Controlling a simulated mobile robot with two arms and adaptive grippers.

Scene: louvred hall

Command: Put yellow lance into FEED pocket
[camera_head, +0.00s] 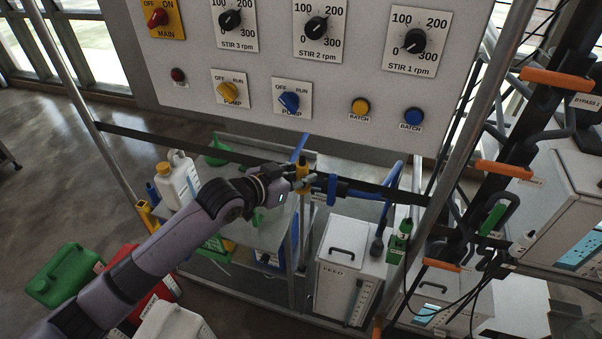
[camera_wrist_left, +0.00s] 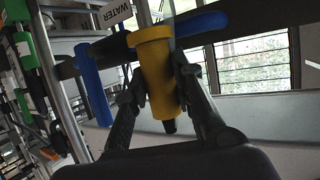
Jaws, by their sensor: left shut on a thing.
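My left gripper (camera_head: 300,182) is shut on the yellow lance (camera_head: 302,168) beside the dark rail below the control panel. In the left wrist view the yellow lance (camera_wrist_left: 157,75) stands between the two fingers, with a dark tip at its lower end. A blue lance-like piece (camera_head: 332,188) is just right of the gripper, and blue pieces also show in the wrist view (camera_wrist_left: 92,85). A pale box (camera_head: 346,262) marked FEED, with a dark handle, stands below and to the right. I cannot make out a pocket opening on it. My right gripper is not in view.
The control panel (camera_head: 300,130) hangs above the gripper. A metal post (camera_head: 470,105) and valves with orange handles (camera_head: 556,79) are at right. A white canister (camera_head: 178,182), a green can (camera_head: 65,275) and a red can (camera_head: 125,262) stand at left. A WATER label (camera_wrist_left: 115,14) shows in the wrist view.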

